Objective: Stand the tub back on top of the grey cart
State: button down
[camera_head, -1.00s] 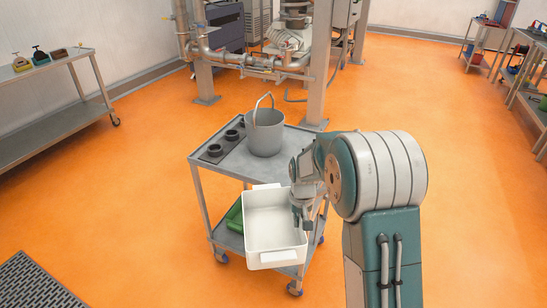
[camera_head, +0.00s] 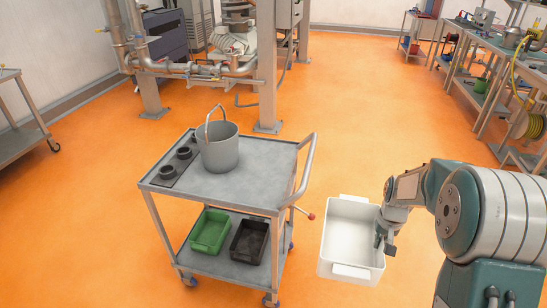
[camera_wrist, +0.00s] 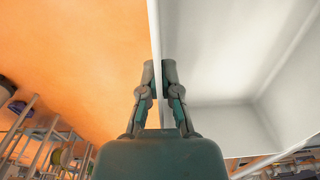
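The white tub (camera_head: 350,236) hangs in the air to the right of the grey cart (camera_head: 262,180), its open top facing up. My gripper (camera_head: 385,240) is shut on the tub's right wall. In the wrist view, the fingers of my gripper (camera_wrist: 158,85) pinch the thin wall of the tub (camera_wrist: 215,60) from both sides. The cart's top is bare on its right half. A grey bucket (camera_head: 220,152) with a raised handle stands on the top's left half.
A dark strip with black round holders (camera_head: 184,152) lies along the cart top's left side. The lower shelf holds a green bin (camera_head: 210,230) and a black bin (camera_head: 249,240). The cart's push handle (camera_head: 307,165) rises at its right end, facing the tub. Pipework stands behind.

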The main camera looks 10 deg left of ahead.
aim_at(260, 169)
jog(key=i+l+z, duration=0.2)
jog(key=i+z, duration=0.6)
jog(key=i+u, duration=0.2)
jog(key=i, duration=0.45)
jog(key=i+l+u, duration=0.15)
jog(key=i, duration=0.5)
jog(key=i+u, duration=0.35)
jog(key=i, duration=0.25)
jog(key=i+l+u, duration=0.1)
jog(key=i+u, duration=0.2)
jog(key=i, duration=0.3)
jog(key=i+j+u, duration=0.1)
jog(key=i+u, duration=0.7)
jog(key=i+l+u, duration=0.15)
jog(key=u, duration=0.2)
jog(key=i+u, duration=0.2)
jog(key=u, duration=0.2)
jog(key=i+u, duration=0.15)
jog(key=u, duration=0.2)
jog(key=i+l+u, duration=0.1)
jog(key=u, duration=0.3)
jog(key=i+l+u, duration=0.15)
jog(key=u, duration=0.25)
jog(key=i, duration=0.05)
